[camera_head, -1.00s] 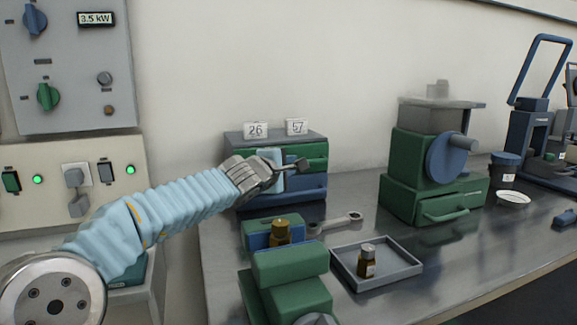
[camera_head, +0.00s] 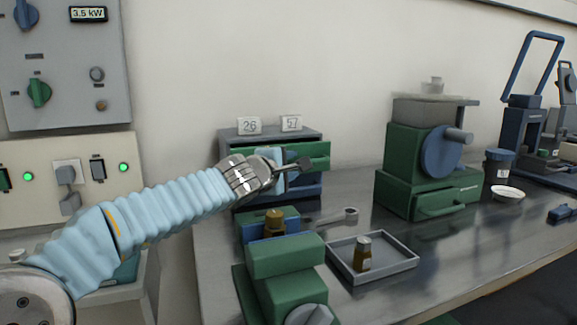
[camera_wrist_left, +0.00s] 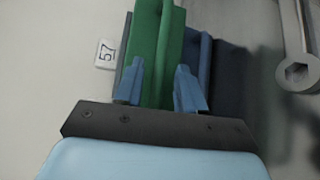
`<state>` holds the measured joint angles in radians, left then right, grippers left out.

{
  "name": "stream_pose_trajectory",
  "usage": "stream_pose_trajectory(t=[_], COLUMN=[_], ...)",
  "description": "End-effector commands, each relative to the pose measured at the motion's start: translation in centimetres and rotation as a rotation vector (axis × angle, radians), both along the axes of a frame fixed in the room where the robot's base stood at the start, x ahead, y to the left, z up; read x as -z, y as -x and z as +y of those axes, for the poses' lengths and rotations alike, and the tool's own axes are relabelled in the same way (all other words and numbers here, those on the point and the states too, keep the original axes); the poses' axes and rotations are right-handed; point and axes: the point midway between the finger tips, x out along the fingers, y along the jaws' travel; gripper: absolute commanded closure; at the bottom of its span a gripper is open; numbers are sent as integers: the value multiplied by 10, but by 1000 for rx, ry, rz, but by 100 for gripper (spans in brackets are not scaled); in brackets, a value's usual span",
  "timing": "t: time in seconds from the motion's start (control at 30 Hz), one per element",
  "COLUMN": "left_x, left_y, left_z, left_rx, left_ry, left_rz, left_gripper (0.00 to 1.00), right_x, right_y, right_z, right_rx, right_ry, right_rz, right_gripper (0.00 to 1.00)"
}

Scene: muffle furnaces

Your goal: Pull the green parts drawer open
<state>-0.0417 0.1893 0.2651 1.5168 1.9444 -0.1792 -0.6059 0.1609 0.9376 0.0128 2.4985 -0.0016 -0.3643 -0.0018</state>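A small grey cabinet (camera_head: 229,137) stands against the wall, with number cards 26 and 57 on top. Its top drawer is green (camera_head: 319,151); its front stands out slightly past the cabinet's edge. Blue drawer fronts (camera_head: 309,184) are below it. My left gripper (camera_head: 284,163) is at the green drawer's front and hides part of it. My right gripper is not in view.
A green machine (camera_head: 404,146) with its own green drawer (camera_head: 457,195) stands to the right. A grey tray (camera_head: 404,267) holds a brown bottle (camera_head: 363,252). A wrench (camera_head: 335,217) and a green-and-blue device (camera_head: 283,257) are in front of the cabinet.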

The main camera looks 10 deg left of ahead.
Motion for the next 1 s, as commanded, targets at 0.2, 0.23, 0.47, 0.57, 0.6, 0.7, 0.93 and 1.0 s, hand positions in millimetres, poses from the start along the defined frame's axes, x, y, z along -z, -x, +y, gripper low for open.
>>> stream_pose_trajectory(t=[0.2, 0.23, 0.47, 0.57, 0.6, 0.7, 0.93, 1.0], left_x=[-1, -2, -9, -11, -11, -11, -10, -10], left_y=[2, 4, 41, 57, 62, 70, 73, 73], left_z=[1, 1, 10, 12, 13, 15, 15, 15], left_rx=[0, 0, -2, -1, -1, 0, 0, 0], left_ry=[0, -1, -2, 0, -1, -1, 0, 0], left_rz=[-1, -2, -2, -2, -1, 0, 0, 0], left_gripper=[61, 61, 61, 61, 61, 61, 61, 61], right_x=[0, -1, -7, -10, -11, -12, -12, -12], right_y=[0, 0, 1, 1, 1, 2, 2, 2], right_z=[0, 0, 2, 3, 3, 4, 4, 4], right_rx=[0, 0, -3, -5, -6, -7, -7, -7], right_ry=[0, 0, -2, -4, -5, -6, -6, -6], right_rz=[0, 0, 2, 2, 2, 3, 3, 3], right_gripper=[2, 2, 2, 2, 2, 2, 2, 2])
